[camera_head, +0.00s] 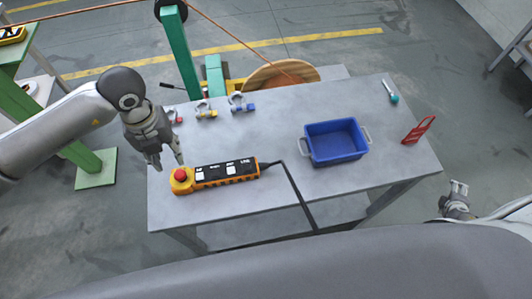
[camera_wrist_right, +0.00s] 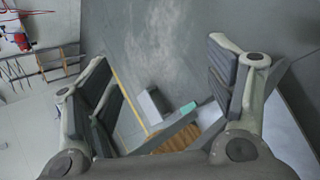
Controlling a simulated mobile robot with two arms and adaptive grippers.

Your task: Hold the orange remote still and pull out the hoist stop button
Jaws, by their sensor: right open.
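The orange remote (camera_head: 226,177) lies on the grey table near its front left. It has a black face with white labels, and a black cable leaves its right end. The red round hoist stop button (camera_head: 180,175) sits on its left end. My left gripper (camera_head: 168,165) is just behind and above the button end, fingers pointing down and apart, with nothing between them. Whether it touches the remote I cannot tell. My right gripper (camera_head: 459,187) is off the table's right side, away from the remote. In the right wrist view (camera_wrist_right: 165,100) its fingers are wide apart and empty.
A blue bin (camera_head: 335,160) with grey handles stands right of the remote. Several shackles (camera_head: 206,110) lie along the back left edge. A red rack-like item (camera_head: 419,130) and a teal-tipped tool (camera_head: 391,93) lie at the right. The front middle is mostly clear, apart from the cable.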

